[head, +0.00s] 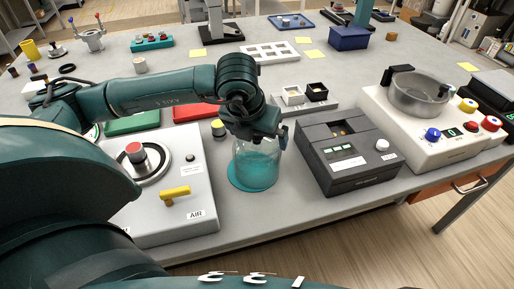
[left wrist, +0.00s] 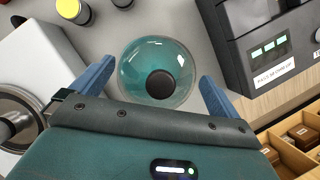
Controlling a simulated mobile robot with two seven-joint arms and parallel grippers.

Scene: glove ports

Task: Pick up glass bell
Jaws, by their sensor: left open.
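The glass bell (head: 256,164) is a clear dome with a teal tint. It stands on the grey table between the white box with the AIR label and the dark grey device. In the left wrist view the glass bell (left wrist: 156,72) is seen from above, with a dark round knob on top. My left gripper (head: 258,135) is directly above it and hides its top in the head view. The left wrist view shows the blue fingers of my left gripper (left wrist: 151,82) spread apart on either side of the bell, with nothing held. My right gripper is not in view.
The white AIR box (head: 190,226) with a yellow lever stands close on the left. The dark grey device (head: 345,150) stands close on the right. Red and green trays (head: 130,124) lie behind. The table's front edge is near the bell.

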